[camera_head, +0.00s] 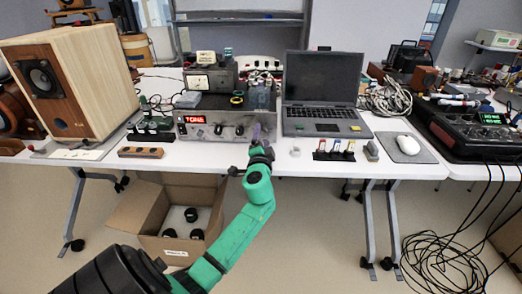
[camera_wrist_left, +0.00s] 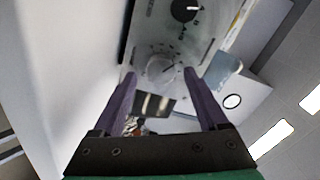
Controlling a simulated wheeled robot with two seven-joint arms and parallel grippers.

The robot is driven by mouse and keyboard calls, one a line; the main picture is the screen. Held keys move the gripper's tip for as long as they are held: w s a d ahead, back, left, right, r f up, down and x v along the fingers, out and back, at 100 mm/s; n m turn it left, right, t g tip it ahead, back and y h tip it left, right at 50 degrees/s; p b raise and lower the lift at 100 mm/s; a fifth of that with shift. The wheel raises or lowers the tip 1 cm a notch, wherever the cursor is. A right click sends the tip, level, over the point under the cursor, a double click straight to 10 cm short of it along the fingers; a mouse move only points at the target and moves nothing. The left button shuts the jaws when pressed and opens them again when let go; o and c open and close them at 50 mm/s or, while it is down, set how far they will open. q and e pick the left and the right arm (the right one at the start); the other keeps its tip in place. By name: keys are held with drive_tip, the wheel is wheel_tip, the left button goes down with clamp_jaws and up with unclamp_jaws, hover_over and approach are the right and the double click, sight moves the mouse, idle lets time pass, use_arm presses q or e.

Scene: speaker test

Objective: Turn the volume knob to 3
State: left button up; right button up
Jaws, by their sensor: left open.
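A silver amplifier unit (camera_head: 208,132) with a red lit display (camera_head: 194,119) stands on the white table. A dark knob (camera_head: 239,130) shows on its front, left of my left gripper (camera_head: 258,136). The left gripper is in front of the unit's right part. In the left wrist view, the open fingers (camera_wrist_left: 160,74) point at a pale round knob (camera_wrist_left: 161,68) ringed by dial marks. The knob appears between the fingertips; I cannot tell whether they touch it. A black knob (camera_wrist_left: 185,10) with a white pointer is farther up the panel. The volume setting is unreadable.
A laptop (camera_head: 322,100) is right of the unit, with small colored items (camera_head: 336,148) in front. A wooden speaker (camera_head: 70,85) stands left. A mouse (camera_head: 408,144) and mixer (camera_head: 480,130) are right. An open cardboard box (camera_head: 150,212) and loose cables (camera_head: 440,262) lie below.

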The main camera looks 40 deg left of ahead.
use_arm(q)
drive_tip(key=v, duration=0.7)
drive_tip(key=shift+s+d+f, duration=0.1)
drive_tip(key=shift+f, duration=0.05)
drive_tip(key=b+v, duration=0.1)
drive_tip(key=v, duration=0.5)
drive_tip(key=shift+r, duration=0.2)
use_arm(e)
drive_tip(key=shift+w+a, duration=0.15)
drive_tip(key=shift+w, duration=0.9)
use_arm(q)
drive_tip(key=shift+f, duration=0.1)
use_arm(e)
drive_tip(key=shift+s, duration=0.1)
